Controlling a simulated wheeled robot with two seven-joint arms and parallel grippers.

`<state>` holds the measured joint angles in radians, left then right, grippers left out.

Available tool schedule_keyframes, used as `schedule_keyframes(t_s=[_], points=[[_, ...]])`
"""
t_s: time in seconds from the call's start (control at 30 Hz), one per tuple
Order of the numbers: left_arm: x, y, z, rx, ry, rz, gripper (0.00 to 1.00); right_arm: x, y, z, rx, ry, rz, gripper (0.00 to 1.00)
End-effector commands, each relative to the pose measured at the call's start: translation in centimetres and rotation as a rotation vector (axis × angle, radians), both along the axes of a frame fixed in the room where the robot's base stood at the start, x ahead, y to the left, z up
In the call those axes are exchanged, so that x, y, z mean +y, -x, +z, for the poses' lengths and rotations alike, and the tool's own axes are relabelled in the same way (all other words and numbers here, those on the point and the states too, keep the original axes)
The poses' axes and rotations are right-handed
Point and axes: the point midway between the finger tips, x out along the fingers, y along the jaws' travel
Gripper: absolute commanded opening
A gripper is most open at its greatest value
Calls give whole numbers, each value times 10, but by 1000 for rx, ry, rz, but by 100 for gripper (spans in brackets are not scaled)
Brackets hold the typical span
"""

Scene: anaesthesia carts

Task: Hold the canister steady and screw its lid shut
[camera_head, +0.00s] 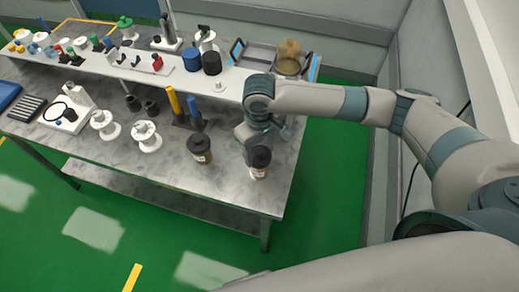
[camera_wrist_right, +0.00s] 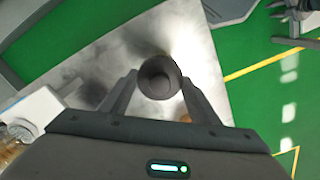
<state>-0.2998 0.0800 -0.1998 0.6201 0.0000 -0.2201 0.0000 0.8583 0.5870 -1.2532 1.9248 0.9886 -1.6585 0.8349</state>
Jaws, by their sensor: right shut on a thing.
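A dark brown canister (camera_head: 258,172) with a pale label and a round black lid (camera_head: 258,155) stands upright near the front right corner of the grey table. My right gripper (camera_head: 255,143) is over it, pointing down. In the right wrist view my right gripper (camera_wrist_right: 159,86) has its two fingers on either side of the round dark lid (camera_wrist_right: 158,77), shut on it. The lid is at the canister's mouth; I cannot tell how tightly it sits. My left gripper does not show in the head view.
A similar dark canister (camera_head: 200,148) stands just left. White spools (camera_head: 146,136), a yellow post (camera_head: 173,102) and a blue post (camera_head: 194,110) stand further left. A raised white shelf (camera_head: 225,88) behind holds jars and a tray (camera_head: 259,52). The table's front right edge is close.

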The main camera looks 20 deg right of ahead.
Motion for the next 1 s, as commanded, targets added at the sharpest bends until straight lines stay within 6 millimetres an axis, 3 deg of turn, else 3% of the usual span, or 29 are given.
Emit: schedule_keyframes(t_s=[0.83,0.87,0.9,0.93,1.0], points=[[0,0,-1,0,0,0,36,0,0,-11,1,0,0,35],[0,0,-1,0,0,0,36,0,0,-11,0,0,0,60],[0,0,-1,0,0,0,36,0,0,-11,0,0,0,70],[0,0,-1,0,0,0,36,0,0,-11,0,0,0,77],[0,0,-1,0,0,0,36,0,0,-10,0,0,0,78]])
